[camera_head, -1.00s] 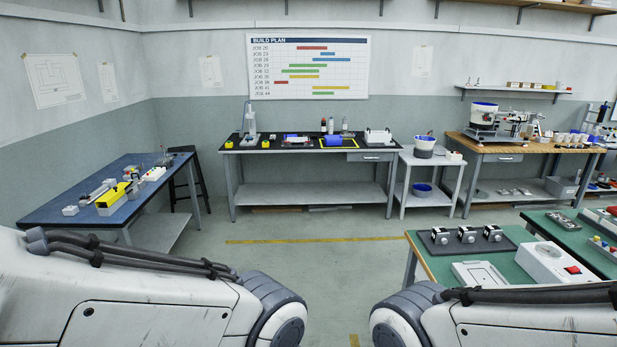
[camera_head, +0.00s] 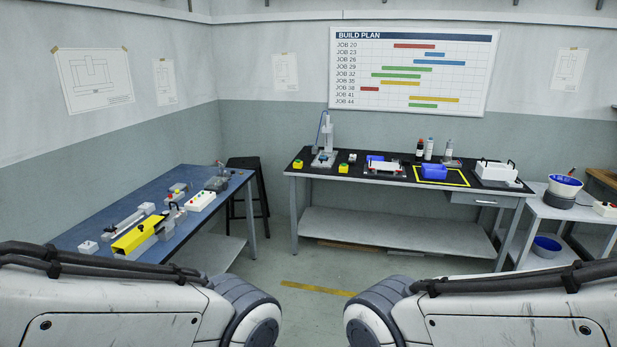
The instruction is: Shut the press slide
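A small upright bench press (camera_head: 326,137) with a grey column and a base plate stands at the left end of the black-topped bench (camera_head: 300,170) by the back wall. A slide at its base is too small for me to tell whether it is in or out. Yellow button boxes (camera_head: 343,169) stand near the press. My two arms show at the lower left and lower right, but neither gripper is in view.
A blue table (camera_head: 100,203) on the left holds a yellow guarded fixture (camera_head: 134,238) and several small devices. A black stool (camera_head: 248,190) stands between the tables. A white stand (camera_head: 545,208) with blue bowls is at the right. Open floor lies ahead.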

